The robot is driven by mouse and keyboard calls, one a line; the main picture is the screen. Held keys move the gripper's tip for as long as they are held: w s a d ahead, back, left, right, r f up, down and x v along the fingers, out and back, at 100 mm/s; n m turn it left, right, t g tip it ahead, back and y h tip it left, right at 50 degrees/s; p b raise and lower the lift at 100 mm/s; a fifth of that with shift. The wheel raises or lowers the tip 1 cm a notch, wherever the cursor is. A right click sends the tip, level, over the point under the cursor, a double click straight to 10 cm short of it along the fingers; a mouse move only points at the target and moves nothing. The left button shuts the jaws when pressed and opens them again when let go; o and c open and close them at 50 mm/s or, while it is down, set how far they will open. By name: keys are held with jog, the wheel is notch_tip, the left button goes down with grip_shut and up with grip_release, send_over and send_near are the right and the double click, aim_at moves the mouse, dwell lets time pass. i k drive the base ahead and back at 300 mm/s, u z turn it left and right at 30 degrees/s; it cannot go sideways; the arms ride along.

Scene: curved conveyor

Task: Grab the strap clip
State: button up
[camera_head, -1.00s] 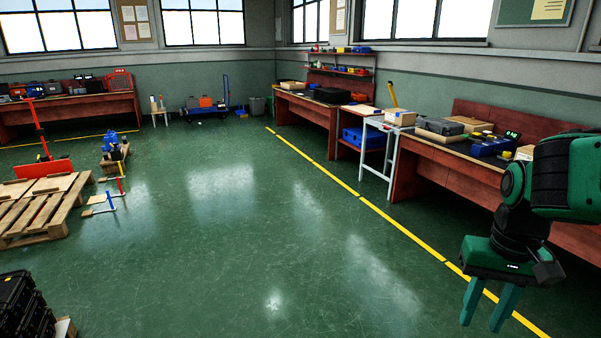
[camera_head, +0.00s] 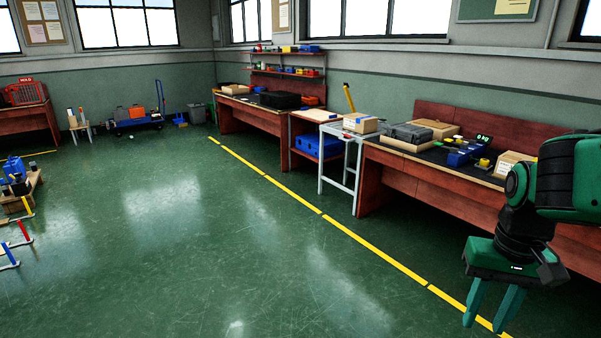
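My gripper (camera_head: 487,322) hangs at the lower right of the head view, pointing down over the green floor. Its two green fingers are apart with nothing between them. It is in front of the right workbench and not touching anything that I can see. I cannot make out a strap clip anywhere. The small things on the benches and shelves are too far away to tell apart.
The right workbench (camera_head: 385,180) bears boxes, a grey case (camera_head: 408,133) and a blue scale-like device (camera_head: 460,153). A white-framed stand (camera_head: 322,160) adjoins it. Another bench (camera_head: 240,118) stands farther back. The floor (camera_head: 190,240) in the middle is clear.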

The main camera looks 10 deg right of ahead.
aim_at(483, 163)
jog(key=z, duration=0.35)
jog(key=i, duration=1.4)
jog(key=z, duration=0.9)
jog(key=i, duration=1.3)
jog(key=z, duration=0.75)
jog(key=i, duration=0.65)
jog(key=z, duration=0.15)
